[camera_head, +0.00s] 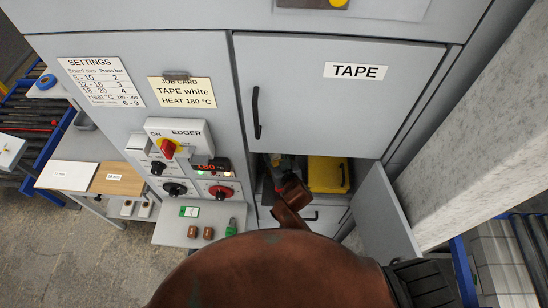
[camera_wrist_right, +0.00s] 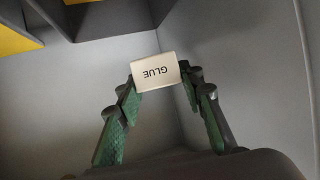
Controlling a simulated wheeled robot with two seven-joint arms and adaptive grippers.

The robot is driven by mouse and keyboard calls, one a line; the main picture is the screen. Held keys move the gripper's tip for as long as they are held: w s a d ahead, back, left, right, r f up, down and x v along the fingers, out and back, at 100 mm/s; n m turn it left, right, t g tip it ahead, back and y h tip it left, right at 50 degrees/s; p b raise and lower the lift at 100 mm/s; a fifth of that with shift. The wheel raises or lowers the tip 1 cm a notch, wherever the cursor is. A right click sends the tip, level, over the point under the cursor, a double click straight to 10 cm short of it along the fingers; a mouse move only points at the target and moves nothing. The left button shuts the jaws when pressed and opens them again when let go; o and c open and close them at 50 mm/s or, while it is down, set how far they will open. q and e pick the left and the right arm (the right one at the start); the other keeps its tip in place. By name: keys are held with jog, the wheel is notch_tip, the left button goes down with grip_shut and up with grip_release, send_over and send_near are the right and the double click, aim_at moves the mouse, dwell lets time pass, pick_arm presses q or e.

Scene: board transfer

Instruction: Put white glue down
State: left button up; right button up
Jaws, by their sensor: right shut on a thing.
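In the right wrist view my right gripper (camera_wrist_right: 158,79) is shut on a white block marked GLUE (camera_wrist_right: 156,68), held between its green-padded fingertips. The label reads upside down. Grey panels of a compartment surround it; I cannot tell whether the block touches a surface. In the head view my right arm reaches into the open compartment under the TAPE door (camera_head: 350,105), where the glue cannot be made out. My left gripper is not in view.
A yellow case (camera_head: 327,174) stands in the compartment, right of my arm. An open grey door (camera_head: 385,215) hangs at its right. Left are the EDGER panel (camera_head: 178,140) and a small shelf (camera_head: 180,225) with brown pieces and a green item. A concrete pillar (camera_head: 485,120) stands right.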

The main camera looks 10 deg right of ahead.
jog(key=f, duration=0.3)
jog(key=shift+w+a+f, duration=0.15)
jog(key=shift+w+f, duration=0.05)
jog(key=shift+f, duration=0.1)
jog(key=shift+f, duration=0.55)
jog(key=shift+f, duration=0.1)
jog(key=shift+s, duration=0.1)
jog(key=o, duration=1.2)
jog(key=shift+f, duration=0.15)
jog(key=shift+o, duration=0.2)
